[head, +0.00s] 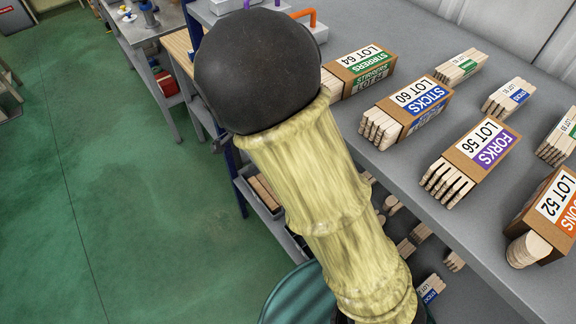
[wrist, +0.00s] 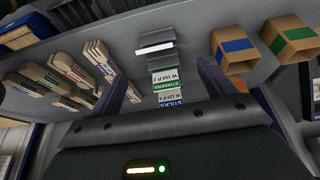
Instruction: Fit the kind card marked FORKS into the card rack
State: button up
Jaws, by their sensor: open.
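In the wrist view my gripper (wrist: 163,72) is open, its two dark fingers spread apart. Between and beyond the fingers is a dark grey holder with a pale bar (wrist: 155,47), which may be the card rack. Below it in the picture are a green-striped STIRRERS card (wrist: 168,82) and a blue-striped STICKS card (wrist: 168,102), partly hidden by my gripper body. I cannot make out a kind card marked FORKS in either view. The head view shows a purple FORKS label on a LOT 56 bundle (head: 484,147); my gripper is not visible there.
The grey bench (head: 370,215) holds wrapped bundles: STIRRERS (head: 361,70), STICKS (head: 410,108) and LOT 52 (head: 547,215). Smaller bundles lie behind them. In the wrist view, open brown sleeves (wrist: 235,48) stand at right and stick bundles (wrist: 68,68) at left. Green floor is clear at left.

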jog(key=p+x, duration=0.1)
jog(key=x, duration=0.4)
jog(key=shift+d+f, duration=0.15)
jog(key=shift+f, duration=0.05)
jog(key=p+x, duration=0.1)
jog(key=x, duration=0.3)
jog(key=shift+s+p, duration=0.25)
jog(key=shift+p, duration=0.1)
jog(key=shift+w+d+f, duration=0.1)
jog(key=shift+d+f, duration=0.1)
jog(key=shift+f, duration=0.4)
jog(key=c, duration=1.1)
jog(key=shift+r, duration=0.1)
jog(key=shift+c, duration=0.2)
